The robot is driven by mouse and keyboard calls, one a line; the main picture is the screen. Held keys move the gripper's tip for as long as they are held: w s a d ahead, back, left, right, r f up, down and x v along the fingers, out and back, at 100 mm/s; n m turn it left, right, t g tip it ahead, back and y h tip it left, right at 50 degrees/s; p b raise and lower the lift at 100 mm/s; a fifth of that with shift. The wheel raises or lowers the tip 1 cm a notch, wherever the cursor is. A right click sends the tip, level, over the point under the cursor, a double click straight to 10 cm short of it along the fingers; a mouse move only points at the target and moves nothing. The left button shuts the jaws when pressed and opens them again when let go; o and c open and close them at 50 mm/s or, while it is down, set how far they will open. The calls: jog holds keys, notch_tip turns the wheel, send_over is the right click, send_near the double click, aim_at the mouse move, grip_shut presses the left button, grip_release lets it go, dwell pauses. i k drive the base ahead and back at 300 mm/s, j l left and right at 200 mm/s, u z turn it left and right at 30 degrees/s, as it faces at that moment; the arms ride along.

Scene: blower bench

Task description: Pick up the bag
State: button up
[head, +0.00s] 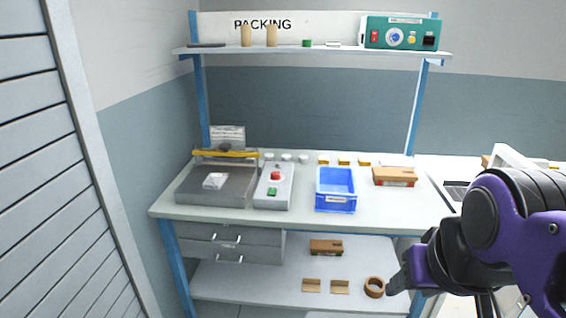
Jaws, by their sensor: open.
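A small white packet (215,181), which looks like the bag, lies on the flat grey top of a bench device (184,196) at the left of the packing table. It lies in front of the device's yellow bar. Its print is too small to read. My purple and black arm is at the lower right, well apart from the packet.
A grey control box (273,198) with a red button stands right of the device. Further right are a blue bin (336,204) and a brown box (394,175). A shelf (310,52) runs above. A lower shelf (245,279) holds cardboard pieces and a tape roll (367,291).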

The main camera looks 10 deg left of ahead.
aim_at(215, 182)
jog(key=i+j+u, duration=0.4)
jog(key=i+j, duration=0.45)
